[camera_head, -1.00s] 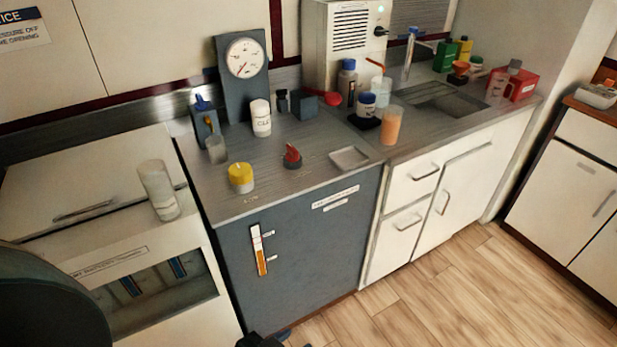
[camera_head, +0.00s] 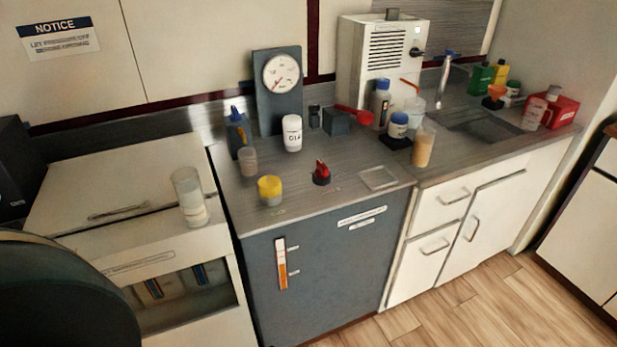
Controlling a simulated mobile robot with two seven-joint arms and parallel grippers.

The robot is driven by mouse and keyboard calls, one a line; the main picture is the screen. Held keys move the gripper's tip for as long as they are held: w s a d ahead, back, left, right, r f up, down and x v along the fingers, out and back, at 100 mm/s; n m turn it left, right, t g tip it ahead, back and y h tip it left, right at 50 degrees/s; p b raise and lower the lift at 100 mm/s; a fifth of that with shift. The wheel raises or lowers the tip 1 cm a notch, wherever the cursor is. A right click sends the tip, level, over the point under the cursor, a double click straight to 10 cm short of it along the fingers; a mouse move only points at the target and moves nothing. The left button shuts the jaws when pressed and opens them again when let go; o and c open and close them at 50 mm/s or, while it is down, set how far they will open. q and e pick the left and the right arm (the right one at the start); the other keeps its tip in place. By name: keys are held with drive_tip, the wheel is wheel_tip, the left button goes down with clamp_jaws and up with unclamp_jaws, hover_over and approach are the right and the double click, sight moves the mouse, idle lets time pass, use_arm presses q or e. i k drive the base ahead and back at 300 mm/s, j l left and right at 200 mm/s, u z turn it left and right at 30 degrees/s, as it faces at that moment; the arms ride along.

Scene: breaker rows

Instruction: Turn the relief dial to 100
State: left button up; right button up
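On the grey top of the blue-grey cabinet (camera_head: 335,262) stand a yellow-topped round knob or pot (camera_head: 270,188) and a red knob (camera_head: 321,174) on a dark round base. Small marks lie in front of both, too small to read. I cannot tell which of them is the relief dial. A round white gauge (camera_head: 281,73) with a red needle is on an upright dark panel behind them. Its needle points to the lower left; its numbers are not legible. Neither of my grippers is in view.
A white labelled bottle (camera_head: 292,134) stands behind the knobs. A shallow square tray (camera_head: 379,178) lies right of the red knob, and an orange-filled cup (camera_head: 424,146) is beyond it. A clear jar (camera_head: 190,198) stands on the left unit. Wooden floor (camera_head: 470,312) is free in front.

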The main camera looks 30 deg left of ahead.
sight(314, 109)
drive_tip(key=i+l, duration=0.5)
drive_tip(key=i+l+u, duration=0.15)
drive_tip(key=u, duration=0.2)
drive_tip(key=i+l+u, duration=0.1)
drive_tip(key=l+u, duration=0.25)
drive_tip(key=i+l+u, duration=0.1)
drive_tip(key=u, duration=0.2)
drive_tip(key=k+l, duration=0.05)
drive_tip(key=l, duration=0.05)
